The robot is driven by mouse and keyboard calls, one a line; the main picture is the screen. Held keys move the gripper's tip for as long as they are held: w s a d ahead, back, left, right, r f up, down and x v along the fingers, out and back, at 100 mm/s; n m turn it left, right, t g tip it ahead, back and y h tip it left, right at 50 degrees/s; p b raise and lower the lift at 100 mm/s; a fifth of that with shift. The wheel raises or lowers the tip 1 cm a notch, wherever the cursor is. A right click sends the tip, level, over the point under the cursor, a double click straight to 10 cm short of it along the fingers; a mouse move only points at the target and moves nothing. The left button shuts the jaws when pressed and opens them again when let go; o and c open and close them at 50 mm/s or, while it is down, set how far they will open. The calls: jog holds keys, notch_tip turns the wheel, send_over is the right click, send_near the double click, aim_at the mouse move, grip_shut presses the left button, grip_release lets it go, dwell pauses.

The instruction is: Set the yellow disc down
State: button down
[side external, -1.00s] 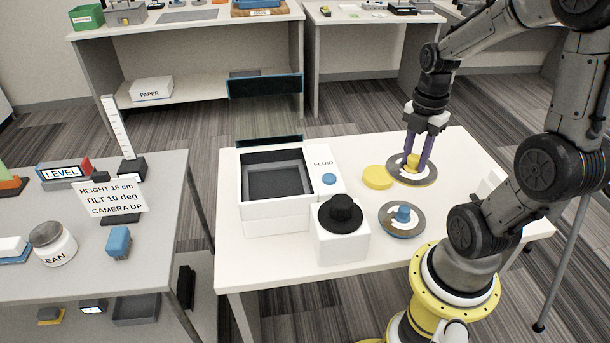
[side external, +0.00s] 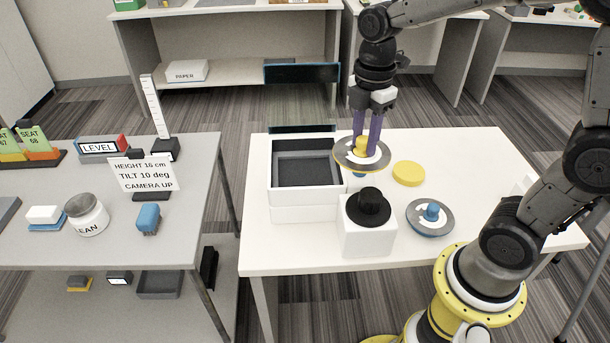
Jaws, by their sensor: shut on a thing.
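My gripper (side external: 366,144) is shut on the yellow knob (side external: 360,147) of a grey disc (side external: 346,158) with a white middle. The fingers point down and the disc hangs in the air, tilted a little in the picture.
A similar grey disc with a blue knob (side external: 432,215) lies on the table in front of the plain yellow disc. A white block with a black knob (side external: 368,206) stands below the held disc in the picture. The table's right part is mostly clear.

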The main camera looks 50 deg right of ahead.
jog(key=shift+a, duration=0.55)
jog(key=shift+w+a+f+n, duration=0.15)
jog(key=shift+w+f+n, duration=0.05)
jog(key=shift+w+n, duration=0.1)
jog(key=w+f, duration=0.4)
jog(key=w, duration=0.5)
send_over(306, 175)
jog(key=f, duration=0.5)
jog(key=shift+s, duration=0.3)
jog(key=shift+w+f, duration=0.15)
jog(key=shift+f, duration=0.8)
jog(key=shift+w+f, duration=0.15)
jog(key=shift+f, duration=0.75)
jog(key=shift+f, duration=0.15)
jog(key=c, duration=0.6)
grip_release()
jog(key=shift+o, duration=0.2)
